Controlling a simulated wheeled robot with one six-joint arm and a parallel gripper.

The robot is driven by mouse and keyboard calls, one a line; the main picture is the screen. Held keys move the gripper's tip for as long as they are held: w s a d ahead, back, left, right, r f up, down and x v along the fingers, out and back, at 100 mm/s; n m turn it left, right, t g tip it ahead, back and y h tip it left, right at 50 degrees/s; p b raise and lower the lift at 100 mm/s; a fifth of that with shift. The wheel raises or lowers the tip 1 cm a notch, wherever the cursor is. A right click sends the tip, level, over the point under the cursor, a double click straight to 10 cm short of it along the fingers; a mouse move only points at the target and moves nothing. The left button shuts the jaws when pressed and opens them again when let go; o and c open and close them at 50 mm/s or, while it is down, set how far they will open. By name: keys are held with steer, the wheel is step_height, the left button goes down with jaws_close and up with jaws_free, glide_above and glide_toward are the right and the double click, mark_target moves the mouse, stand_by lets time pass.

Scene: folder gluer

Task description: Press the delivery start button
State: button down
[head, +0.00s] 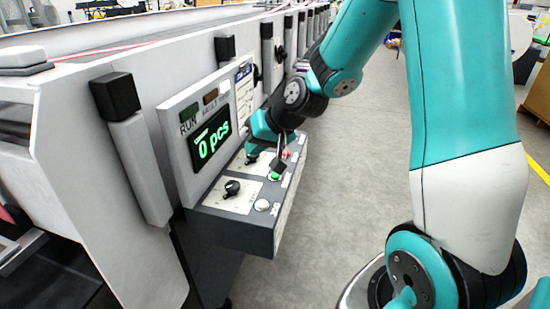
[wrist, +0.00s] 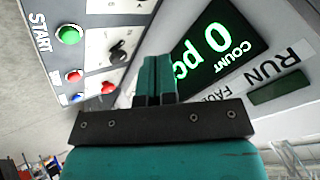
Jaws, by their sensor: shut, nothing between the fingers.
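The green button (wrist: 68,35), marked START, is on the control panel (wrist: 100,15) in the upper left of the wrist view. In the head view the green button (head: 275,177) is on the sloping panel (head: 212,205), below my gripper (head: 265,130). In the wrist view my gripper (wrist: 157,62) is shut and empty. Its fingertips are to the right of the green button and appear apart from it, pointing between the black knob and the display. The head view does not clearly show the fingertips.
Red buttons (wrist: 73,76) (wrist: 108,88) and a black knob (wrist: 118,52) are near the green button. A white button (head: 262,205) is at the panel's front. The display (head: 209,141) reads 0 pcs, with RUN and FAULT lamps above. Open floor (head: 345,190) is to the right.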

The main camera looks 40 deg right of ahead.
mark_target(275, 176)
steer(key=w+d+f+m+t+h+p, duration=0.1)
steer(key=w+d+m, duration=0.2)
steer(key=d, duration=0.6)
steer(key=shift+t+h, duration=0.4)
steer(key=shift+f, duration=0.15)
step_height(275, 176, down, 9)
steer(key=b, duration=0.6)
steer(key=shift+r, duration=0.2)
stand_by(0.9)
steer(key=shift+f+b, duration=0.4)
steer(key=shift+b, duration=0.2)
